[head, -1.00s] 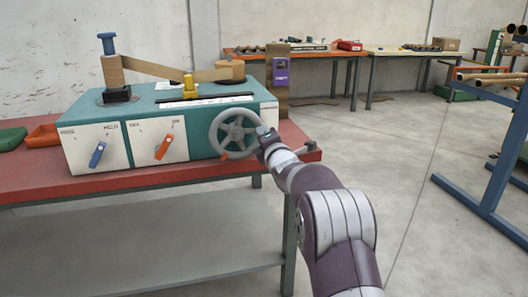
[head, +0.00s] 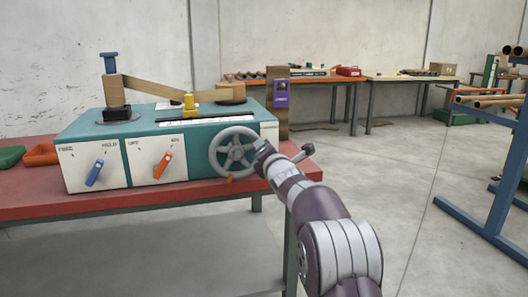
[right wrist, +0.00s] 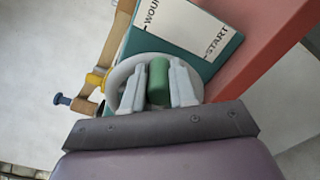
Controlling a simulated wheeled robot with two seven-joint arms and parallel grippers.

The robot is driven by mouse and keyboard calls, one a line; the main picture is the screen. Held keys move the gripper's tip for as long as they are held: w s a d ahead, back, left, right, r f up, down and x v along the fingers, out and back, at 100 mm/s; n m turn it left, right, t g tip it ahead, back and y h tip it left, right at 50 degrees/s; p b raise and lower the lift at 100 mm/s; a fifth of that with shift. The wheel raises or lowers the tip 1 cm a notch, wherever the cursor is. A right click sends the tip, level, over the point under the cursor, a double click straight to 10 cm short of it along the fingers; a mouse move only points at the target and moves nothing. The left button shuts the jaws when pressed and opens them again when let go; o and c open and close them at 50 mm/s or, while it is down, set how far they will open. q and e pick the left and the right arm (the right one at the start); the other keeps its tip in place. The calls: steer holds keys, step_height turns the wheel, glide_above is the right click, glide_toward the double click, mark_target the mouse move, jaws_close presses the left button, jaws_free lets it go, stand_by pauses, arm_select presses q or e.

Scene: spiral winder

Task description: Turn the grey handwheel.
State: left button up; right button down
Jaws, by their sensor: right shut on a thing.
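The grey handwheel (head: 234,152) is on the right end of the teal machine's front. A small orange tab (head: 229,179) shows at its lower rim. My right gripper (head: 261,148) is at the wheel's right side, partly covering the rim. In the right wrist view, the grey wheel rim (right wrist: 116,78) shows behind my right gripper (right wrist: 164,82). Its two fingers are shut on a green handle (right wrist: 158,83) at the wheel. My left gripper is in neither view.
The machine (head: 140,122) stands on a red-topped bench (head: 150,202). Its front has a blue switch (head: 95,173) and an orange switch (head: 163,165). A wooden arm (head: 150,88) lies over its top. A blue rack (head: 480,215) stands at right; the floor between is clear.

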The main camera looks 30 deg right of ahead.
steer(key=c, duration=0.9)
jaws_free()
steer(key=v, duration=1.2)
steer(key=shift+s, duration=0.35)
